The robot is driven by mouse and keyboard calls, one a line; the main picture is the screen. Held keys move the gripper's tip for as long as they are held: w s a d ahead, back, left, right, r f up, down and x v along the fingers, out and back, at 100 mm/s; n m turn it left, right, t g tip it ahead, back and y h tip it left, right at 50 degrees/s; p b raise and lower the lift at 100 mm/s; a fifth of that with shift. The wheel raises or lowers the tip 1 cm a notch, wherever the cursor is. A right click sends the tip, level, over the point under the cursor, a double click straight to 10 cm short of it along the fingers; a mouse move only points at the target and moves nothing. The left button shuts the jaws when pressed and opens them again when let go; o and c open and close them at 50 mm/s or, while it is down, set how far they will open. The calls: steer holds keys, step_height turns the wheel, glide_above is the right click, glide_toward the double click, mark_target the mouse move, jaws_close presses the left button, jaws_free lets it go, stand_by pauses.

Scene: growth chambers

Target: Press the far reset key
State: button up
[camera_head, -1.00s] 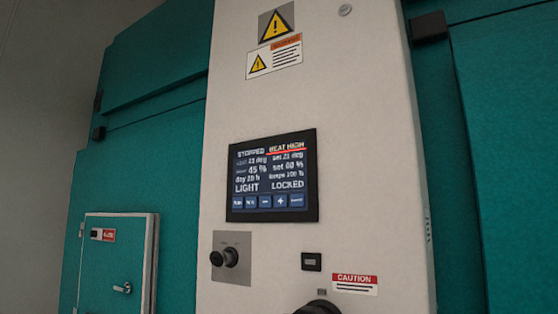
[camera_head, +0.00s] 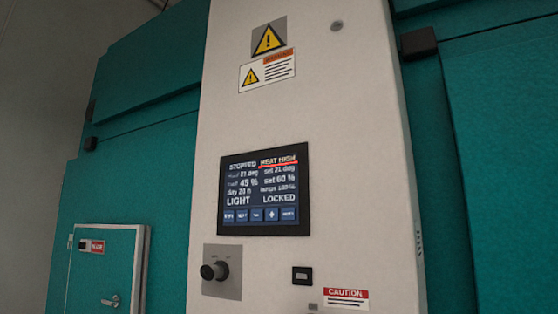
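A dark touch screen (camera_head: 264,190) is set in the pale control column. It reads STOPPED, HEAT HIGH underlined in red, LIGHT and LOCKED, with lines of values between. A row of small blue keys runs along its bottom edge. The rightmost key (camera_head: 288,214) has a label too blurred to read surely, so I cannot tell for certain which key is reset. My gripper is not in view, and nothing touches the screen.
A black knob (camera_head: 214,271) sticks out from a grey plate below the screen. A small black-framed fitting (camera_head: 302,276) and a CAUTION label (camera_head: 346,298) are to its right. Warning signs (camera_head: 268,68) are above. Teal chamber walls flank the column; a small teal door (camera_head: 102,268) is at left.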

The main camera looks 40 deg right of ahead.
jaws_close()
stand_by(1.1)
